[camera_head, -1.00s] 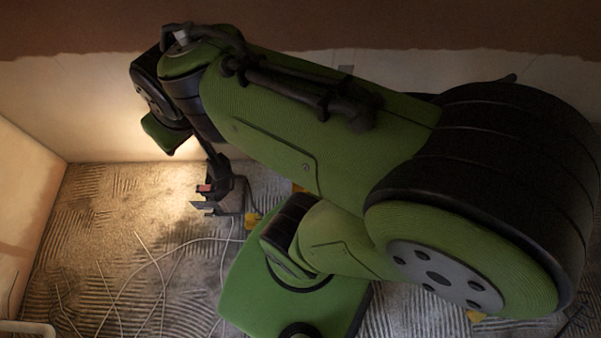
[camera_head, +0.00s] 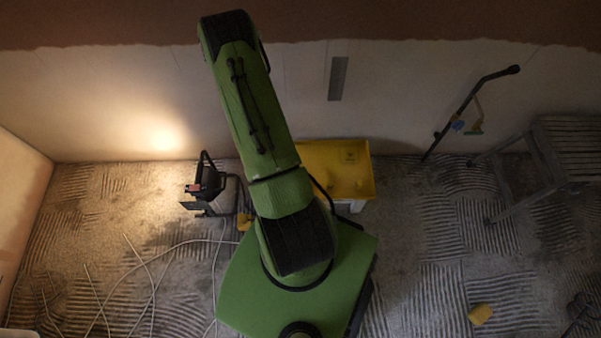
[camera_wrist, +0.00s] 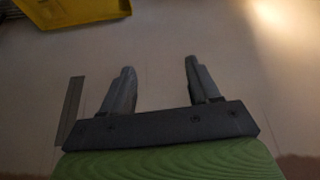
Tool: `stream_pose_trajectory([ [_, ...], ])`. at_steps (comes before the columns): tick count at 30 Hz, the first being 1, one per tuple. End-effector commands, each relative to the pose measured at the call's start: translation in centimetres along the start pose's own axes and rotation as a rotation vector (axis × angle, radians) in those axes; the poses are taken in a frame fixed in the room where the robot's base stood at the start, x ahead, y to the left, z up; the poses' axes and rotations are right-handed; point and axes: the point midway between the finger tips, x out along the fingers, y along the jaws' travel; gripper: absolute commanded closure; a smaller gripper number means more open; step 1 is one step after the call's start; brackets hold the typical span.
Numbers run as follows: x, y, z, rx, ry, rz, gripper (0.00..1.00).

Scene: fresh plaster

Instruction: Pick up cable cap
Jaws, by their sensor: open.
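I cannot make out a cable cap in either view. My gripper (camera_wrist: 157,82) shows in the wrist view with its two dark fingers spread apart and nothing between them. Behind the fingers is the pale plaster wall. In the head view my green arm stands raised in the middle, and the gripper itself is hidden from that camera.
A lit work lamp (camera_head: 207,182) stands on the ridged floor at left, with pale cables (camera_head: 150,262) trailing near it. A yellow tub (camera_head: 349,169) stands by the wall. A slatted bench (camera_head: 572,146) is at right. A yellow block (camera_head: 480,314) lies on the floor, lower right.

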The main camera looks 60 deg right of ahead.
Motion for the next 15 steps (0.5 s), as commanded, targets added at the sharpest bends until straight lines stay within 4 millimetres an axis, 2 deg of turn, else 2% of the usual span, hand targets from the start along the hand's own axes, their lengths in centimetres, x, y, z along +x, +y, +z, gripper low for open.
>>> stream_pose_trajectory([
  [1, 4.6, 2.6, 2.9, 0.053, -0.021, 0.029, 0.39],
  [3, 9.4, 5.7, 6.7, 0.123, -0.027, 0.060, 0.39],
  [5, 13.0, 8.2, 10.3, 0.181, -0.030, 0.084, 0.39],
  [6, 14.9, 9.6, 12.8, 0.214, -0.033, 0.098, 0.39],
  [9, 18.2, 12.0, 18.1, 0.283, -0.034, 0.124, 0.39],
  [10, 18.8, 12.4, 19.3, 0.297, -0.033, 0.129, 0.39],
  [12, 19.5, 13.1, 21.1, 0.319, -0.032, 0.137, 0.39],
  [15, 20.6, 13.4, 21.9, 0.329, -0.028, 0.140, 0.39],
])
